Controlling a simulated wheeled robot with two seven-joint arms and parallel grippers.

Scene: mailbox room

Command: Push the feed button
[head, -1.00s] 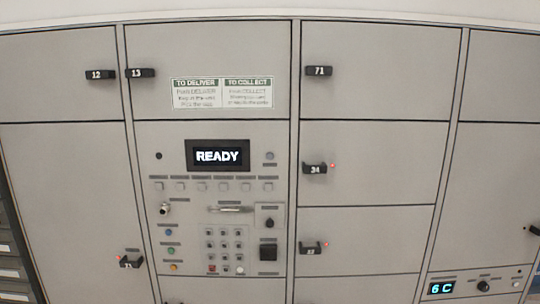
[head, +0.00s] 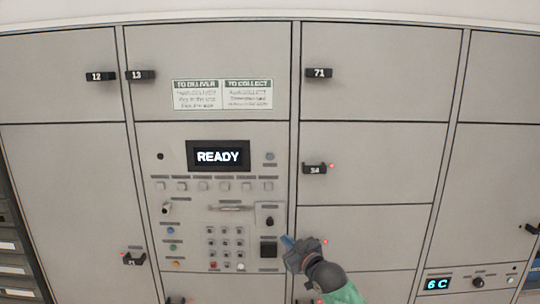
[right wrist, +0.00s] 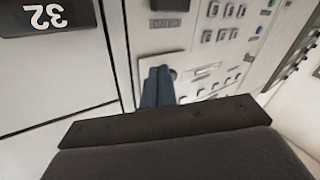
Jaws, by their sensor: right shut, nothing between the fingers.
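The control panel (head: 195,209) is a grey upright face under a lit READY display (head: 218,156). It has a row of square buttons (head: 201,186), a keypad (head: 225,243), coloured buttons (head: 170,231) at the left, and a black knob (head: 269,221) above a dark square (head: 268,249). The labels are too small to read, so I cannot tell which button is the feed button. My right gripper (head: 287,240) is shut and empty, its blue fingertips just right of the dark square. In the right wrist view its fingers (right wrist: 156,87) point toward the panel; contact is unclear. My left gripper is out of view.
Locker doors with black numbered handles surround the panel, such as 71 (head: 318,73) and 34 (head: 314,170). A handle marked 32 (right wrist: 45,16) shows upside down in the right wrist view. A small lit 6 C display (head: 439,285) is at the lower right.

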